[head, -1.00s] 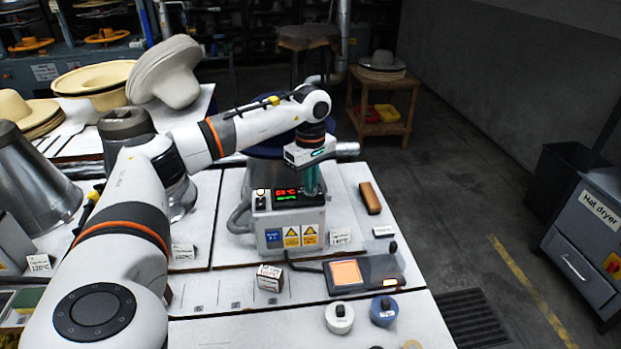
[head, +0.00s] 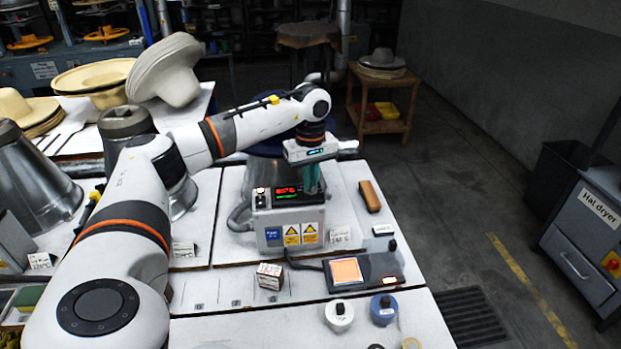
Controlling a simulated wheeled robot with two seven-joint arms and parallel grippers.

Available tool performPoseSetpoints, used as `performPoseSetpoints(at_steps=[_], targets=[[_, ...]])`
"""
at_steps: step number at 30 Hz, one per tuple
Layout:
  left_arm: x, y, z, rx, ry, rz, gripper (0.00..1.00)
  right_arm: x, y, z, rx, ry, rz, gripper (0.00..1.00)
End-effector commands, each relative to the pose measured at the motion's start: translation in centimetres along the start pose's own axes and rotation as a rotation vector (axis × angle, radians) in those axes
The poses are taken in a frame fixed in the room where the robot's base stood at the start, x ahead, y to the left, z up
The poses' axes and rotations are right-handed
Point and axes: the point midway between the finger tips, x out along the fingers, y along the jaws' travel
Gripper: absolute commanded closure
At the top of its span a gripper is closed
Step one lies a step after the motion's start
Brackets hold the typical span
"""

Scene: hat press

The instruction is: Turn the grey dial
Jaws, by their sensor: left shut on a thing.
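A light grey control box (head: 290,220) stands on the white table, with a dark top panel and a lit display (head: 287,191) showing red and green digits. My left gripper (head: 312,186) points down at the right end of that top panel. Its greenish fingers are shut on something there. The grey dial itself is hidden by the fingers, so I cannot see its shape or its angle. My right gripper is not in view.
Right of the box lies a brown-handled thing (head: 369,196). In front are a dark device with a glowing orange pad (head: 346,271), a small card block (head: 270,276), and a white (head: 339,315) and a blue round piece (head: 384,309). Hat stacks (head: 166,72) stand at the back left.

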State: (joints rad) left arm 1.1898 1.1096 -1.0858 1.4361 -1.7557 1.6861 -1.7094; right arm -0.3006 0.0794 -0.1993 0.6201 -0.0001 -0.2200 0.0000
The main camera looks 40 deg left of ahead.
Motion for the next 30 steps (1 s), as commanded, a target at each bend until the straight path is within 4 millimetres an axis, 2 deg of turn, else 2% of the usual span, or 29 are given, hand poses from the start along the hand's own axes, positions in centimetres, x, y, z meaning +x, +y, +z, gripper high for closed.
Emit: performPoseSetpoints(at_steps=[1, 2, 3, 6, 17, 20, 30], targets=[[-0.1, -0.1, 0.0, 0.0, 0.0, -0.004, 1.0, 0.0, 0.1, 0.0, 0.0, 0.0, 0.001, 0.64], [-0.1, -0.1, 0.0, 0.0, 0.0, -0.004, 0.88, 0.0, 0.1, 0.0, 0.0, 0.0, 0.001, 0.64], [-0.1, -0.1, 0.0, 0.0, 0.0, -0.004, 0.82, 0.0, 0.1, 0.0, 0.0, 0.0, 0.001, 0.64], [-0.1, -0.1, 0.0, -0.001, 0.0, -0.003, 0.68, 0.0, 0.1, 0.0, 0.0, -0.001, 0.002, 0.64], [-0.6, -0.1, 0.0, -0.001, -0.001, -0.004, 0.68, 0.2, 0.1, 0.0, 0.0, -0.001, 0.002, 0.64], [-1.9, -0.1, 0.0, -0.001, -0.001, -0.006, 0.68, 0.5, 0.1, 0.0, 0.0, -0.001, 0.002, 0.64], [-9.1, -0.1, 0.0, 0.0, -0.001, -0.007, 0.68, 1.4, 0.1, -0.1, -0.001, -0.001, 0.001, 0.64]])
